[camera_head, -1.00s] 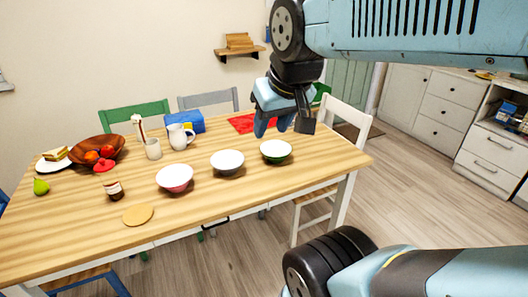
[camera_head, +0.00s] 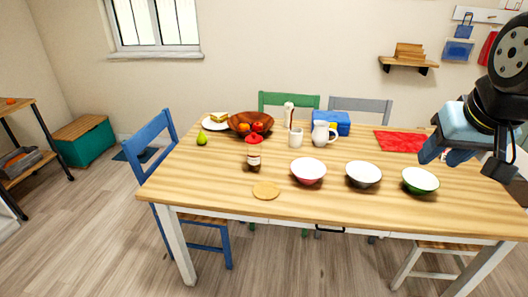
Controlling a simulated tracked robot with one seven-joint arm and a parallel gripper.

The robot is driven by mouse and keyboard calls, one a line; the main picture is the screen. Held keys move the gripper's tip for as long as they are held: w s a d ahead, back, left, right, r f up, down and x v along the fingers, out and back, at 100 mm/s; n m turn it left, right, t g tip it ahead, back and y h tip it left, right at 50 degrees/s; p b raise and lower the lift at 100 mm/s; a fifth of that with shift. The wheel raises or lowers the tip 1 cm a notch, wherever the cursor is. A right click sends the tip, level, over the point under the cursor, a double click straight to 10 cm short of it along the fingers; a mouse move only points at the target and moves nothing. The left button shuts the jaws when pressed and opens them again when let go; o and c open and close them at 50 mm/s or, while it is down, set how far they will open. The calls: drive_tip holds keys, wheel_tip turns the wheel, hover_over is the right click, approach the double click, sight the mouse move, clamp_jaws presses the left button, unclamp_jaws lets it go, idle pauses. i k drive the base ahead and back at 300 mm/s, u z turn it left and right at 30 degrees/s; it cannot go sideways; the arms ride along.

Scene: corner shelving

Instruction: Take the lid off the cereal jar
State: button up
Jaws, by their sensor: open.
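A jar (camera_head: 254,158) with a red lid (camera_head: 255,138) on top stands upright on the wooden table, left of the middle. It has a pale body with a dark part low down, and it looks like the cereal jar. My gripper (camera_head: 466,162) is over the right end of the table, far to the right of the jar. It is open and holds nothing that I can see. The view cuts off my arm at the right edge.
A round tan mat (camera_head: 266,190) lies just in front of the jar. A wooden fruit bowl (camera_head: 238,124) stands close behind it. A cup (camera_head: 296,138), a white pitcher (camera_head: 322,135) and a pink bowl (camera_head: 308,172) are to its right. The table's front left is clear.

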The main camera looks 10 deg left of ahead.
sight(253, 139)
drive_tip(key=u, duration=1.7)
drive_tip(key=i, duration=0.1)
drive_tip(key=z, duration=3.35)
drive_tip(key=k, duration=0.55)
drive_tip(key=u, duration=1.4)
drive_tip(key=i, duration=0.55)
drive_tip(key=u, duration=0.05)
